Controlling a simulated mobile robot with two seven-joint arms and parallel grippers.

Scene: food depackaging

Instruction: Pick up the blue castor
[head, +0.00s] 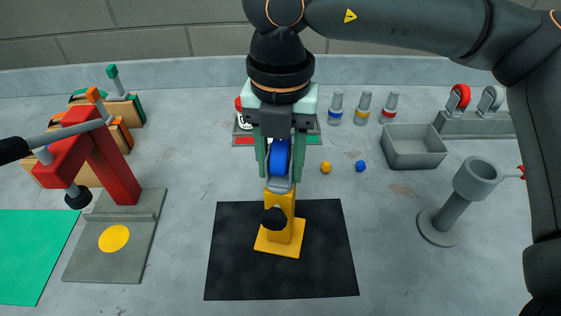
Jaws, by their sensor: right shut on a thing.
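The blue castor (279,157), a blue wheel in a grey fork, is upright between the fingers of my right gripper (279,165). The gripper comes down from above and is shut on the castor. Right below the castor is a yellow stand (281,222) with a black knob on its front. The bottom of the castor's fork meets the top of the stand in the picture; I cannot tell whether its stem is inside. The fingers partly hide the wheel's sides. My left gripper is not in view.
The stand is on a black mat (330,270). A red press (105,165) is at left. Red (459,97) and grey (490,100) castors sit in a rack at back right. A grey bin (414,160) and grey cup stand (455,205) are at right. Small bottles stand behind.

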